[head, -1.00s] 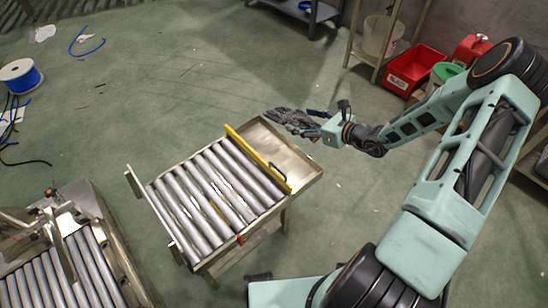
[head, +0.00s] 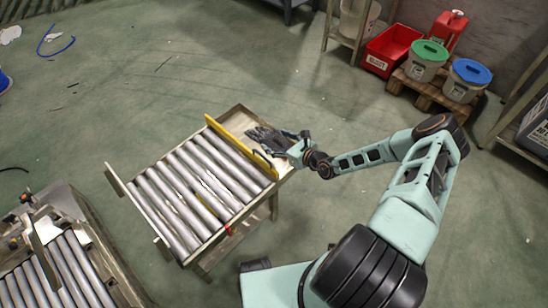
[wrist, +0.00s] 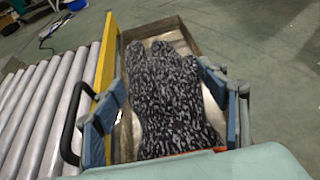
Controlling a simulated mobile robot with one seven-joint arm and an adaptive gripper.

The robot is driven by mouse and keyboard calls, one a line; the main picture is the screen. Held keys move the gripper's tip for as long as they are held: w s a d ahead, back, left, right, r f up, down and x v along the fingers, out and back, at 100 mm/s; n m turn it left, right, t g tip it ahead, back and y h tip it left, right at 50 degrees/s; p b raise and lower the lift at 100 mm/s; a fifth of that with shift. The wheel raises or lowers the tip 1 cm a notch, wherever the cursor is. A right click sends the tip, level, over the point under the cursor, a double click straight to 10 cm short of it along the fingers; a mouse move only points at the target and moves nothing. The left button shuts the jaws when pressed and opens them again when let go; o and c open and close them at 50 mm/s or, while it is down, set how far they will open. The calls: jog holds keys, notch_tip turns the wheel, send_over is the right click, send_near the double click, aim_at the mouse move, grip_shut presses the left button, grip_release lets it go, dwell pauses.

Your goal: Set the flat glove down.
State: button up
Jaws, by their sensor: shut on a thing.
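The flat glove (wrist: 172,95) is dark grey and speckled, with its fingers pointing away from me in the wrist view. In the head view the glove (head: 268,138) is over the metal end tray (head: 238,117) of the roller table. My gripper (wrist: 170,100) is shut on the glove, with a blue-lined finger on each side of it. My gripper (head: 288,148) also shows at the right edge of the tray in the head view. I cannot tell whether the glove touches the tray floor. The cuff end is partly hidden by my gripper.
A second roller unit (head: 65,265) stands at the lower left. A red bin (head: 392,52) and lidded buckets (head: 428,60) are at the back right.

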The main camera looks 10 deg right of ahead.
aim_at(277, 161)
notch_tip(277, 161, down, 10)
jog(key=b, duration=0.3)
jog(key=shift+f+b, duration=0.1)
jog(key=shift+b, duration=0.2)
jog(key=o, duration=1)
jog(key=shift+r, duration=0.2)
jog(key=p+v, duration=0.3)
jog(key=v, duration=0.9)
jog(key=shift+p, duration=0.35)
